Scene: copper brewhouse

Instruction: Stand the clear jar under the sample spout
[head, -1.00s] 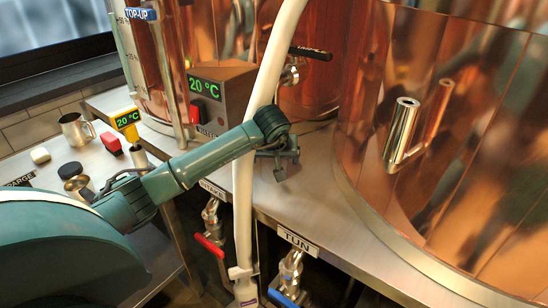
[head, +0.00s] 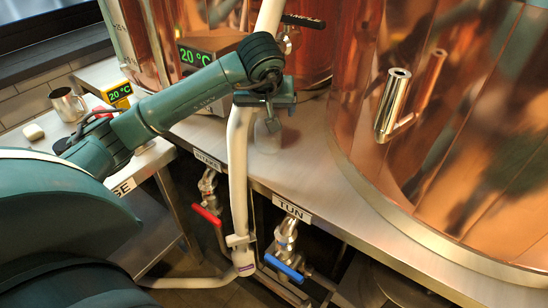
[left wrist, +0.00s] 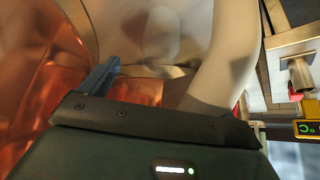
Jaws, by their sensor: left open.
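A faint, see-through shape on the steel bench, which looks like the clear jar (head: 268,138), stands upright just below my left gripper. Its upper part is hidden by the gripper. My left gripper (head: 266,103) is open beside the white hose, and whether it touches the jar cannot be told. In the left wrist view a pale, blurred round shape (left wrist: 160,35) lies beyond one bluish finger; the other finger is not clear. A tap with a black handle (head: 303,21) is behind the hose. A short steel tube (head: 393,105) juts from the copper vessel. Which one is the sample spout is unclear.
The white hose (head: 238,165) runs down past the bench edge, close to my gripper. The large copper vessel (head: 440,130) fills the right. Red-handled (head: 207,215) and blue-handled (head: 284,268) valves hang below the bench. A steel mug (head: 66,104) stands at the left.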

